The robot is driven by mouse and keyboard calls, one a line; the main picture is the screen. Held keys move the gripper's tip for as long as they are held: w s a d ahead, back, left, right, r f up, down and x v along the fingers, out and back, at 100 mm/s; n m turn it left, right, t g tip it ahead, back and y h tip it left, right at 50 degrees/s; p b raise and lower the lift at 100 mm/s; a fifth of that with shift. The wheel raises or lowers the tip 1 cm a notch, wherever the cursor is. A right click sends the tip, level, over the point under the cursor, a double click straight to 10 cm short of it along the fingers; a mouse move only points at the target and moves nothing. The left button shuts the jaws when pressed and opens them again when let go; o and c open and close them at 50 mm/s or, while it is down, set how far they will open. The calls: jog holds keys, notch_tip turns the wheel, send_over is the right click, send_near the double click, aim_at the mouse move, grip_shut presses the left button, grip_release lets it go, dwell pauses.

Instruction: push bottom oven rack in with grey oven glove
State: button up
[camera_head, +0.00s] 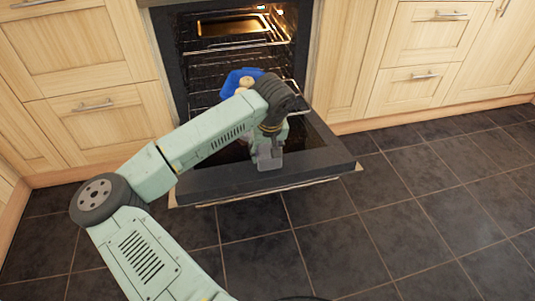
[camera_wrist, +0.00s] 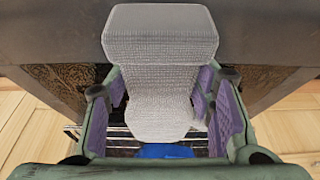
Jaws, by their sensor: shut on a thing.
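The grey oven glove (camera_wrist: 160,50) is a woven pad between the purple-padded fingers of my gripper (camera_wrist: 160,85). My gripper is shut on it. In the head view the glove (camera_head: 268,158) hangs over the lowered oven door, below my gripper (camera_head: 271,138). I cannot tell whether it touches the door. Wire racks show inside the open oven. The bottom rack (camera_head: 204,99) is partly hidden by my arm and a blue object, so how far out it sits is hard to tell.
The oven door (camera_head: 325,160) is folded down in front of the lit oven. A blue object (camera_head: 233,83) with a tan round part is at the oven opening behind my arm; blue also shows in the wrist view (camera_wrist: 165,151). Wooden cabinets flank the oven. The dark tiled floor is clear.

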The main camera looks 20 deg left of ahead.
jog(key=shift+w+a+b, duration=0.1)
jog(key=shift+w+a, duration=0.4)
jog(key=shift+w, duration=0.25)
jog(key=shift+w+a+b, duration=0.15)
jog(key=shift+w+a, duration=0.35)
jog(key=shift+w, duration=0.25)
jog(key=shift+w+a+b, duration=0.1)
jog(key=shift+w+a, duration=0.4)
jog(key=shift+w, duration=0.35)
jog(key=shift+w+a, duration=0.65)
jog(key=shift+w, duration=0.25)
jog(key=shift+w+a+p, duration=0.15)
jog(key=shift+w+a, duration=0.55)
jog(key=shift+w, duration=0.25)
jog(key=shift+w+a+p, duration=0.15)
jog(key=shift+w+a, duration=0.5)
jog(key=shift+w, duration=0.3)
jog(key=shift+w+a+p, duration=0.35)
jog(key=shift+w+a, duration=0.3)
jog(key=shift+w, duration=0.3)
jog(key=shift+w+a+p, duration=0.4)
jog(key=shift+w+a, duration=0.25)
jog(key=shift+w, duration=0.35)
jog(key=shift+w+a+p, duration=0.35)
jog(key=shift+w+a, duration=0.3)
jog(key=shift+w, duration=0.3)
